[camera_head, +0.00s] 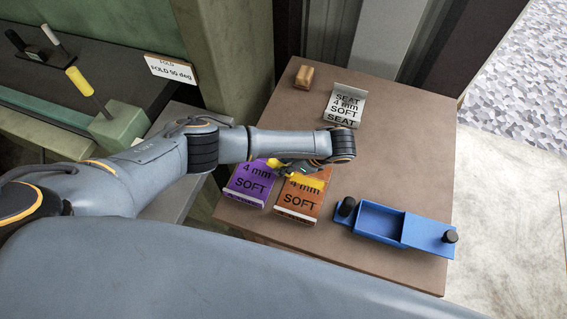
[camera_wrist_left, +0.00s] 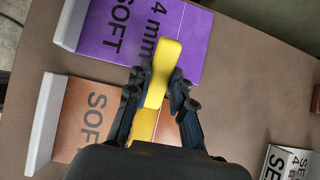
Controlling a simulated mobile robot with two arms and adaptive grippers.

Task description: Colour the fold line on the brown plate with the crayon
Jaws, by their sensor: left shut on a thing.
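The brown plate (camera_head: 299,202), orange-brown and marked "4 mm SOFT", lies on the brown table beside a purple plate (camera_head: 247,184). In the wrist view the brown plate (camera_wrist_left: 85,117) is partly hidden by my gripper. My left gripper (camera_head: 291,168) is over the upper part of the brown plate. In the wrist view my left gripper (camera_wrist_left: 158,98) is shut on the yellow crayon (camera_wrist_left: 163,62), whose end sticks out past the fingers. More yellow shows across the brown plate; I cannot tell whether it is crayon or colouring. My right gripper is out of view.
A grey plate (camera_head: 345,106) marked "SEAT 4 mm SOFT" and a small tan block (camera_head: 304,77) lie toward the back. A blue tray (camera_head: 380,218) with black knobs lies at the right front. A "FOLD 90 deg" sign (camera_head: 171,69) hangs left. The table's right side is clear.

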